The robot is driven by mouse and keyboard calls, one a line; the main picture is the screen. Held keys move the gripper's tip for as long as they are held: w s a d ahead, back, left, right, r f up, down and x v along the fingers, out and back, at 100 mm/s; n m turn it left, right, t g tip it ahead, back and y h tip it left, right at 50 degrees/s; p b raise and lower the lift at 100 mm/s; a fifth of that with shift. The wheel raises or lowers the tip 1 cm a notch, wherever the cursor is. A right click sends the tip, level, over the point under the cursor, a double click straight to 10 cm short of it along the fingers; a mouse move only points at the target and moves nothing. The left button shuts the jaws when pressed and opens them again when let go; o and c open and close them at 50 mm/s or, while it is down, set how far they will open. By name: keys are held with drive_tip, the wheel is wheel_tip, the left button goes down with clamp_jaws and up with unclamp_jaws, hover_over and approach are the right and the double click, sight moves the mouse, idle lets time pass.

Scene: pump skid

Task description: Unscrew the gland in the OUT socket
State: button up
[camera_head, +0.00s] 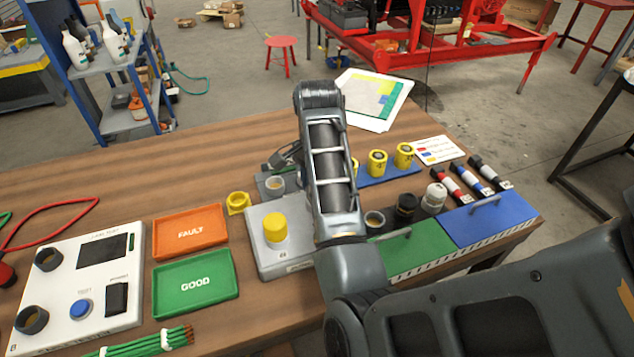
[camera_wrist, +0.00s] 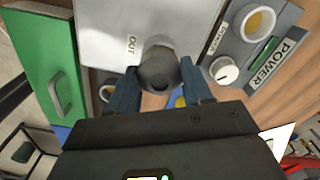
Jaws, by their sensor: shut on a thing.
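A dark grey, rounded gland (camera_wrist: 158,66) sits at the edge of a light grey box (camera_wrist: 110,25), beside its OUT label, in the wrist view. My gripper (camera_wrist: 160,84) has one finger on each side of the gland and is shut on it. The finger contact is partly hidden by the gland and the gripper body. In the head view the light grey box (camera_head: 262,258) stands on the bench with a yellow cap (camera_head: 275,228) on top. My arm covers its right side there, so the OUT socket and the gland are hidden.
A POWER unit (camera_wrist: 235,55) with a knob stands right of the box in the wrist view. In the head view, a green lidded bin (camera_head: 425,245) and a blue one (camera_head: 490,218) lie right; orange FAULT (camera_head: 190,232) and green GOOD (camera_head: 195,283) trays lie left.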

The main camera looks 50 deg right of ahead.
drive_tip(key=n, duration=0.6)
drive_tip(key=o, duration=1.1)
drive_tip(key=shift+w+r, duration=0.3)
drive_tip(key=shift+r, duration=0.4)
drive_tip(key=shift+s+r, duration=0.1)
drive_tip(key=shift+r, duration=0.4)
drive_tip(key=shift+s+r, duration=0.2)
drive_tip(key=shift+r, duration=2.45)
drive_tip(key=shift+d, duration=0.1)
